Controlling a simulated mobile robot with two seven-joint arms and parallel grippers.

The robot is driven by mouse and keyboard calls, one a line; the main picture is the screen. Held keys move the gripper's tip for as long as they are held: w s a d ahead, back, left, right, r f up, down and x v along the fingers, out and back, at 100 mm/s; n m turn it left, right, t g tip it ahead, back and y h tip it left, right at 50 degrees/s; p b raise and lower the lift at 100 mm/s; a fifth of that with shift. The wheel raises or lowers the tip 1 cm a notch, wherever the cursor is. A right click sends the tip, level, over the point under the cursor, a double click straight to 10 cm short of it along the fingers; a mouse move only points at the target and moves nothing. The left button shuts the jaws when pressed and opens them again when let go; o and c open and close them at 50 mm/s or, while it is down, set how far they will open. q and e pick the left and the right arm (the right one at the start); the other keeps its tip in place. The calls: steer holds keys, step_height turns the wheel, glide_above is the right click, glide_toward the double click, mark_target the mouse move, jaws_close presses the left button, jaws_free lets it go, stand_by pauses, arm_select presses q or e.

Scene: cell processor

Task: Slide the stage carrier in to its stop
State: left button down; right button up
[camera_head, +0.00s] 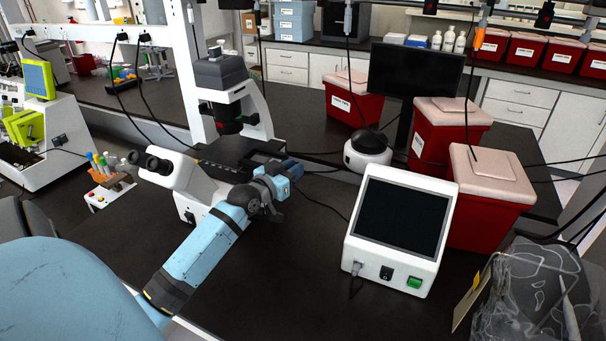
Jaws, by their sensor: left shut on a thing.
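A white and grey microscope (187,176) stands on the dark bench, with its eyepieces towards the left. Its black stage (228,150) lies under the dark objective head. My left arm comes in from the lower left, and my left gripper (291,168) is at the right side of the stage. It is shut on the stage carrier, which is mostly hidden behind the gripper; a dark edge (262,157) of what looks like the carrier shows beside it. How far in the carrier sits cannot be told. My right gripper is out of view.
A white device with a dark screen (402,218) stands right of my gripper. A small round white and black device (367,150), a monitor (414,72) and red bins (487,197) stand behind. A tube rack (108,187) is at the left. The front bench is clear.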

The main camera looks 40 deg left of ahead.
arm_select(q)
steer(key=a, duration=0.1)
steer(key=s+a, duration=0.1)
steer(key=a, duration=0.1)
steer(key=a+b, duration=0.1)
steer(key=a, duration=0.1)
steer(key=shift+s+a, duration=0.1)
steer(key=shift+s, duration=0.2)
steer(key=c, duration=1)
jaws_free()
